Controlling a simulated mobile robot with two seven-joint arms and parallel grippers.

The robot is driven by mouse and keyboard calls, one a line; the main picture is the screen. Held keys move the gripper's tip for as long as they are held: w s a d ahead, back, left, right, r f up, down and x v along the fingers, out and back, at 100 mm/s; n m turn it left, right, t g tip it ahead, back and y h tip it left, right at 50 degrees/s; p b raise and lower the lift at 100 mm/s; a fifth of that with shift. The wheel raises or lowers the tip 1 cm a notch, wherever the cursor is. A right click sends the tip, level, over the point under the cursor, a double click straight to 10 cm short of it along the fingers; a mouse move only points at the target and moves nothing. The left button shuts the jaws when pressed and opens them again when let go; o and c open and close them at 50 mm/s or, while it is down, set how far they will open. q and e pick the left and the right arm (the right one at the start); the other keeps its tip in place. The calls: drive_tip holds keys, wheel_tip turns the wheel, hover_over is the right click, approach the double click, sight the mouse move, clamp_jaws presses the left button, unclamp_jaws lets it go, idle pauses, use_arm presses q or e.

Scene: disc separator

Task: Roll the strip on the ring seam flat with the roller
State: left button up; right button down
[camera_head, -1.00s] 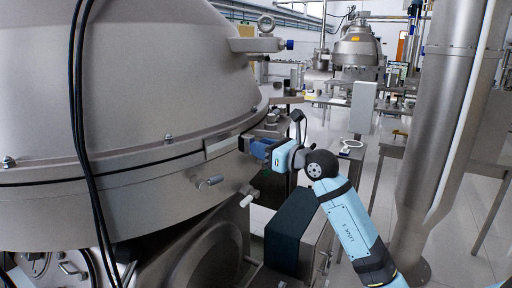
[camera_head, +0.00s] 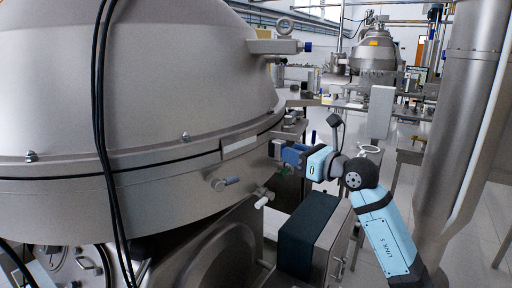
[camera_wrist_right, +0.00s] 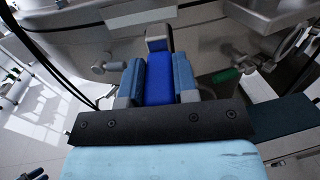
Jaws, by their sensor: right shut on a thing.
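A pale band, likely the strip, also shows at the top of the right wrist view (camera_wrist_right: 145,14). My right gripper (camera_head: 291,154) is shut on the roller's blue handle (camera_wrist_right: 158,82). The roller's grey head (camera_wrist_right: 157,38) points toward the vessel. In the head view the roller head (camera_head: 276,149) is to the right of the strip, with a small gap in the picture; I cannot tell the depth. My left gripper is not in view.
A dark box (camera_head: 306,232) stands below my right arm. A thick steel column (camera_head: 455,130) rises at right.

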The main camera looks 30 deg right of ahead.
use_arm(q)
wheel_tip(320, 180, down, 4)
drive_tip(key=b, duration=0.3)
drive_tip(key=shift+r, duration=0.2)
use_arm(e)
drive_tip(key=v, duration=1.1)
drive_tip(key=shift+s+r, duration=0.15)
drive_tip(key=shift+s, duration=0.25)
drive_tip(key=shift+d, duration=0.15)
